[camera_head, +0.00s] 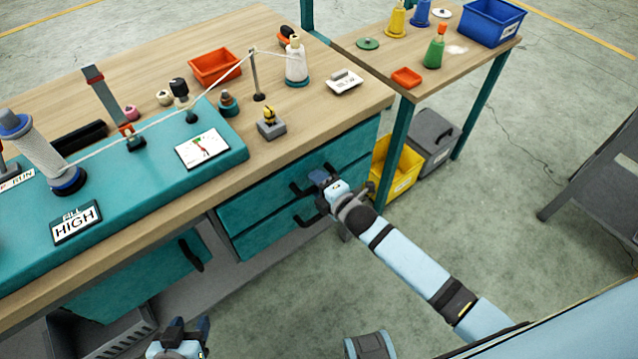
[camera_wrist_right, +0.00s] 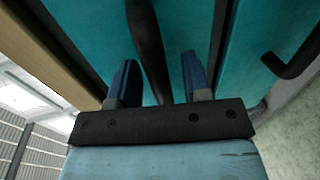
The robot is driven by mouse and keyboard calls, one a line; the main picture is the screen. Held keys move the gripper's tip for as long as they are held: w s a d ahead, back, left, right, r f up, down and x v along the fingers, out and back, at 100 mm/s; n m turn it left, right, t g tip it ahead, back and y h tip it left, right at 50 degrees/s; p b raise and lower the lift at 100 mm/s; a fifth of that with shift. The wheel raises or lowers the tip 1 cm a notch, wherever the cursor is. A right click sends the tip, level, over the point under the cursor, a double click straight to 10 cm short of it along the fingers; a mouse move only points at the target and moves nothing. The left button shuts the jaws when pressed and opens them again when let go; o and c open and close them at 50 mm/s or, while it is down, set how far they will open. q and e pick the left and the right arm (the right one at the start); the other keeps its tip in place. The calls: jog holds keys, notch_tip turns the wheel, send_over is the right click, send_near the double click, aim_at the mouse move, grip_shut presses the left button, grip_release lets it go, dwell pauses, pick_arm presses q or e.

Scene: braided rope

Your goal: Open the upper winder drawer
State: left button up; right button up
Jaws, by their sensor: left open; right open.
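The upper winder drawer (camera_head: 252,207) is a teal front under the right part of the wooden bench, and looks shut. Its dark bar handle (camera_head: 298,188) is partly hidden by my right gripper (camera_head: 320,179). In the right wrist view, my right gripper (camera_wrist_right: 158,75) is open, with the upper handle (camera_wrist_right: 147,40) running between its two blue fingers. I see gaps on both sides of the handle, so the fingers are not shut on it. My left gripper (camera_head: 188,333) is open and empty at the bottom left, away from the drawers.
The lower drawer (camera_head: 262,238) sits just below, and its handle (camera_wrist_right: 292,60) shows at right in the wrist view. A yellow bin (camera_head: 396,172) and a grey bin (camera_head: 432,140) stand on the floor right of the drawers. The floor in front is clear.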

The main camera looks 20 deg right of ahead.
jog(key=shift+c, duration=0.2)
pick_arm(q)
jog(key=shift+d+r, duration=0.15)
jog(key=shift+d, duration=0.15)
pick_arm(e)
grip_shut()
pick_arm(q)
notch_tip(320, 180, up, 6)
jog(key=p, duration=0.8)
jog(key=shift+s+a+m, duration=0.25)
jog(key=shift+a+m, duration=0.15)
jog(key=shift+a, duration=0.05)
pick_arm(e)
jog(key=f+v, duration=0.3)
jog(key=v, duration=1.2)
jog(key=s+f+v, duration=0.1)
jog(key=f+v, duration=0.2)
jog(key=v, duration=1.2)
jog(key=shift+d, duration=0.25)
jog(key=shift+s+r, duration=0.1)
jog(key=shift+s, duration=0.05)
jog(key=shift+o, duration=0.2)
grip_release()
